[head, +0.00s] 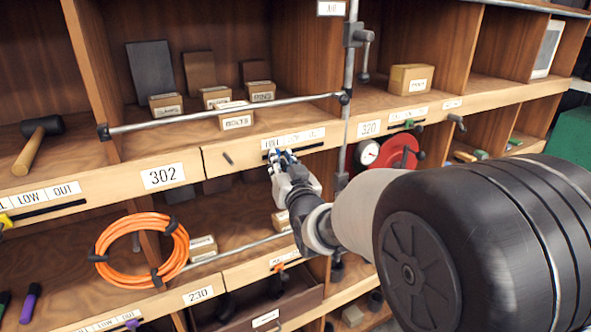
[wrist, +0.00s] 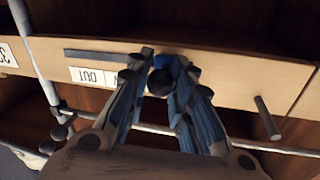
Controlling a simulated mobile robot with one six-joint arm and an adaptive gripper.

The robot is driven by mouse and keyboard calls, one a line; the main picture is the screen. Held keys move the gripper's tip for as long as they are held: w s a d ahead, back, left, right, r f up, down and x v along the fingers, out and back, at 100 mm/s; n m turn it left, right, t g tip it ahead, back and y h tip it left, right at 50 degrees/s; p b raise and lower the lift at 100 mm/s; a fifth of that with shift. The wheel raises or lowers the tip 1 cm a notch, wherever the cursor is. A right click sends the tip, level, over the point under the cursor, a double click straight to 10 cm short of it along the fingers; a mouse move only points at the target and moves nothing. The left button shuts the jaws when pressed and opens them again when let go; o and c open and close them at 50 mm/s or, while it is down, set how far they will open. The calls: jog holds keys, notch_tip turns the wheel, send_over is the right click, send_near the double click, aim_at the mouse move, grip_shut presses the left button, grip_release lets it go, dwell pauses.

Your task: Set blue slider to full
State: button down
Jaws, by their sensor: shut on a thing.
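The blue slider (wrist: 171,64) sits on the light wooden shelf edge, between my fingertips in the wrist view; it is partly hidden by the fingers. Its dark slot (head: 307,148) runs below a white label strip (head: 293,139) reading FULL, LOW, OUT from left to right in the head view. My gripper (head: 280,156) is at the slot's left part, under the FULL end, and shut on the slider. In the wrist view, which is upside down, my gripper (wrist: 162,72) covers the FULL word, and OUT shows to its left.
A small grey peg (head: 228,158) sticks out left of the slot. A metal rail (head: 225,115) runs above, and an upright pole (head: 349,90) stands to the right. A red reel with a gauge (head: 385,153) is right of the pole. An orange cable coil (head: 140,220) hangs lower left.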

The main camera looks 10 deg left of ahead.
jog(key=shift+s+a, duration=0.1)
jog(key=c, duration=1.6)
grip_release()
jog(key=shift+s+a, duration=0.15)
jog(key=shift+a, duration=0.05)
jog(key=shift+o, duration=1)
jog(key=shift+d, duration=0.1)
jog(key=v, duration=1.2)
